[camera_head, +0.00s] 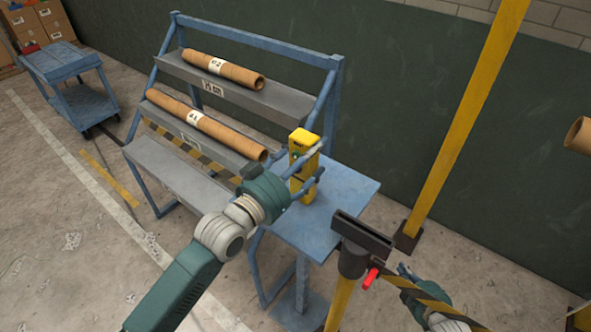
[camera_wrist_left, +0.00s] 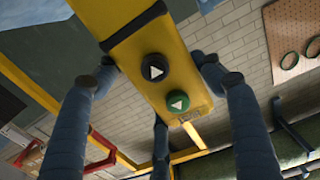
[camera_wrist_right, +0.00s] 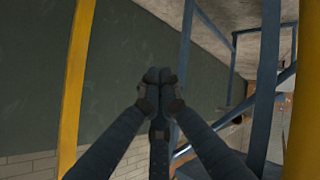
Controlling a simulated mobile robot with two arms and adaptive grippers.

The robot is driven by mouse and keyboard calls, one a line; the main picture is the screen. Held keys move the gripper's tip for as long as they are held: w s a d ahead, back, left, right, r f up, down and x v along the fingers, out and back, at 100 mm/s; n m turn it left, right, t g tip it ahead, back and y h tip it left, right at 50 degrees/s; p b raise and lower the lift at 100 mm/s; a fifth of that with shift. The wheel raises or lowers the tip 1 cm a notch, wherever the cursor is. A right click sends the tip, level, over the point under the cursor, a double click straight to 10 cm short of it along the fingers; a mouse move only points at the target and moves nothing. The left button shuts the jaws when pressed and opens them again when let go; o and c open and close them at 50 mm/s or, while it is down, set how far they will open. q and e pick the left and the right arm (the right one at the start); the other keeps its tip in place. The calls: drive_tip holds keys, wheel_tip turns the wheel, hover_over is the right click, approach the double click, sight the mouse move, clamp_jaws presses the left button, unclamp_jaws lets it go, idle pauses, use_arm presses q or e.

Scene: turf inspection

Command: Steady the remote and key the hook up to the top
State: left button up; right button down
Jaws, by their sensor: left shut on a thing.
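In the left wrist view the remote (camera_wrist_left: 130,30) shows a black button (camera_wrist_left: 154,68) and a green button (camera_wrist_left: 178,102), each with an arrow, between the fingers (camera_wrist_left: 160,90). My right gripper (camera_head: 405,272) is low at the right, apart from the remote, behind a stand. In the right wrist view its fingertips (camera_wrist_right: 160,82) meet with nothing between them. I cannot make out the hook.
A blue rack (camera_head: 255,42) holds two cardboard tubes (camera_head: 222,70) on grey shelves. A dark-topped stand (camera_head: 362,236) with a red handle (camera_head: 370,278) is between my arms. A yellow post (camera_head: 465,120) rises behind. A cardboard roll (camera_head: 580,135) shows at the right edge. A blue cart (camera_head: 75,85) stands far left.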

drive_tip(key=w+a+r+n+t+y, duration=0.2)
drive_tip(key=a+r+n, duration=0.15)
drive_tip(key=r, duration=0.85)
drive_tip(key=w+a+r+n+t+y, duration=0.1)
drive_tip(key=w+a+r+n+y, duration=0.2)
drive_tip(key=r, duration=0.8)
drive_tip(key=w+a+r+n+t+y, duration=0.2)
drive_tip(key=a+r, duration=0.3)
drive_tip(key=r, duration=0.7)
drive_tip(key=n+g+y, duration=0.3)
drive_tip(key=n+y, duration=0.1)
drive_tip(key=n, duration=0.6)
approach(297, 156)
drive_tip(key=shift+m, duration=0.25)
drive_tip(key=s, duration=0.1)
drive_tip(key=s+f, duration=0.1)
drive_tip(key=s, duration=0.1)
drive_tip(key=shift+s+a+f, duration=0.15)
drive_tip(key=shift+s+a, duration=0.15)
drive_tip(key=shift+s, duration=0.1)
drive_tip(key=shift+t, duration=0.3)
drive_tip(key=x, duration=1)
drive_tip(key=shift+f, duration=0.2)
drive_tip(key=shift+w+d, duration=0.1)
drive_tip(key=shift+w, duration=0.1)
